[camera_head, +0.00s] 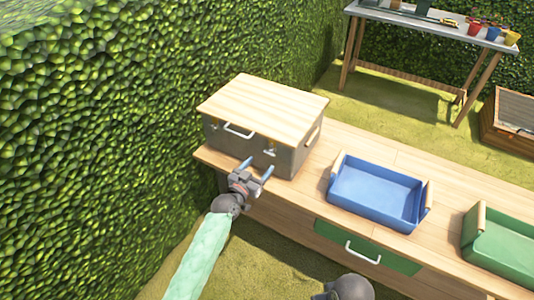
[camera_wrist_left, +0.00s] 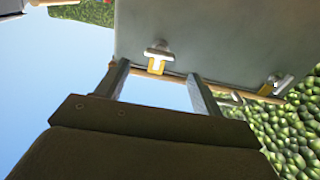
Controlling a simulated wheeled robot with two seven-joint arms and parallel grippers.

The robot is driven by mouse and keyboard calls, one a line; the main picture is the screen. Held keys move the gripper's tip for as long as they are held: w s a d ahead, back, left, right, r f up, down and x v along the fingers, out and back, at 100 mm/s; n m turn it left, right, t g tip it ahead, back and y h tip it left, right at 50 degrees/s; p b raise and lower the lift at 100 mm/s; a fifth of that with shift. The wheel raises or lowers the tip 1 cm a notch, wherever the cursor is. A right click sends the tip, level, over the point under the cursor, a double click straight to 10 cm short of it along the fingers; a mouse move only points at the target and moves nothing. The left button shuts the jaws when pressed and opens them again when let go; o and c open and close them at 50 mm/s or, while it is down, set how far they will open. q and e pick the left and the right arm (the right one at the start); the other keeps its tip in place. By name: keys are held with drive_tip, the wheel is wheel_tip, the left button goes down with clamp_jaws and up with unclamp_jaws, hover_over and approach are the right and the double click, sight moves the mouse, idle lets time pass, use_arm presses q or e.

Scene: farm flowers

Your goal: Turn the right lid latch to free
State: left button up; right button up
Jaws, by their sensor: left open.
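A grey box with a pale wooden lid (camera_head: 265,105) stands at the far end of the bench. Its right lid latch (camera_head: 270,149) is on the front face under the lid edge. In the left wrist view, which is upside down, that latch (camera_wrist_left: 157,57) shows a grey piece and a yellow piece, framed between my finger ends. The left latch (camera_wrist_left: 275,86) is farther off to the right there. My left gripper (camera_head: 256,168) is open and empty in front of the box, fingers pointing at it, with no contact visible.
A blue tray (camera_head: 378,191) and a green tray (camera_head: 502,248) stand on the wooden bench (camera_head: 318,196) to the right. A hedge (camera_head: 90,130) rises close on the left.

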sight(269, 155)
use_arm(q)
drive_tip(key=p+x, duration=0.1)
drive_tip(key=x, duration=0.5)
use_arm(e)
drive_tip(key=shift+w+a+f, duration=0.1)
drive_tip(key=shift+w+f, duration=0.15)
drive_tip(key=shift+f, duration=0.7)
drive_tip(key=shift+w+d+f, duration=0.1)
drive_tip(key=shift+w+f, duration=0.1)
drive_tip(key=shift+f, duration=0.7)
drive_tip(key=shift+w+a+f, duration=0.1)
drive_tip(key=shift+w+f, duration=0.15)
drive_tip(key=shift+f, duration=0.7)
use_arm(q)
drive_tip(key=shift+c, duration=0.5)
drive_tip(key=shift+w, duration=0.1)
drive_tip(key=c, duration=0.9)
